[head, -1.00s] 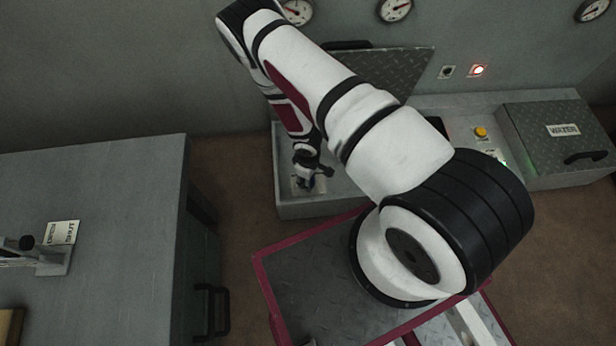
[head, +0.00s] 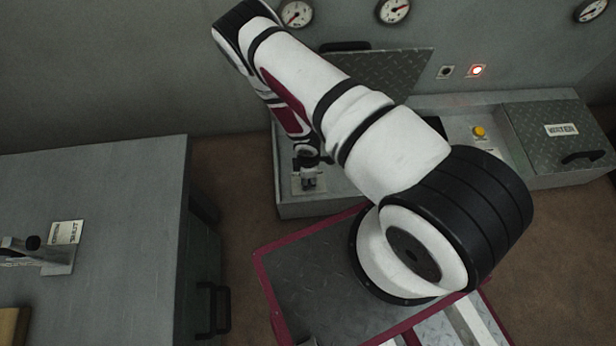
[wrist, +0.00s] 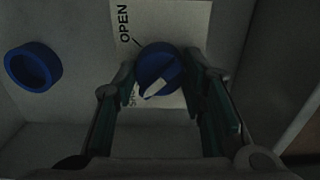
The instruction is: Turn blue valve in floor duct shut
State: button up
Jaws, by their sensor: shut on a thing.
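The blue valve (wrist: 160,64) is a round knob on a white label plate (wrist: 190,20) in the wrist view. "OPEN" is printed at the upper left of the plate; lettering below the knob is partly hidden and reads "SH". The knob's white pointer (wrist: 155,88) points down and slightly left, towards that lettering. My gripper (wrist: 160,80) has a finger on each side of the knob and is shut on it. In the head view my gripper (head: 308,178) reaches down into the open floor duct (head: 330,207); the knob is hidden there.
A second blue round part (wrist: 32,67) is left of the valve. The duct's raised lid (head: 385,70) stands behind my arm. A grey cabinet (head: 100,200) stands left.

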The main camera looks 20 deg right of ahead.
dwell(0.4)
jog(key=o, duration=1.2)
jog(key=shift+c, duration=0.2)
notch_tip(320, 180, up, 12)
